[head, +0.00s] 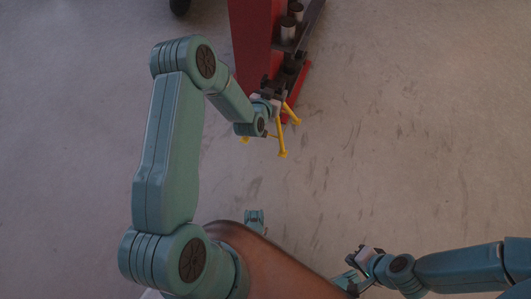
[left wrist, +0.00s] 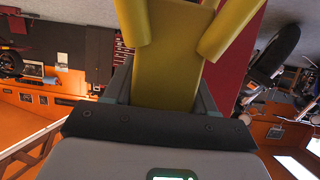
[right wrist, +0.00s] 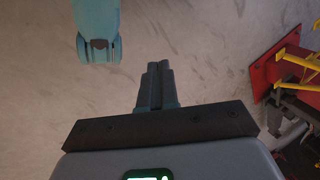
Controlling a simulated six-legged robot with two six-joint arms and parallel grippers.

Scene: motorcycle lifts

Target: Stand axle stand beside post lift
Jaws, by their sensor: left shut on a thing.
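The yellow axle stand (head: 283,140) hangs in my left gripper (head: 277,101), its splayed legs showing below and right of the wrist in the head view. In the left wrist view its yellow body (left wrist: 175,60) fills the space between the two fingers. The red post lift (head: 252,45) rises right behind the left gripper. In the right wrist view the lift's red base plate (right wrist: 268,75) and the stand's yellow legs (right wrist: 300,62) overlap at the right; I cannot tell if they touch. My right gripper (head: 354,264) is shut and empty, low over the floor; its fingers meet in its wrist view (right wrist: 158,85).
Bare grey concrete floor (head: 420,130) is clear to the right of the lift and in front of it. A dark round object (head: 180,6) lies at the top edge.

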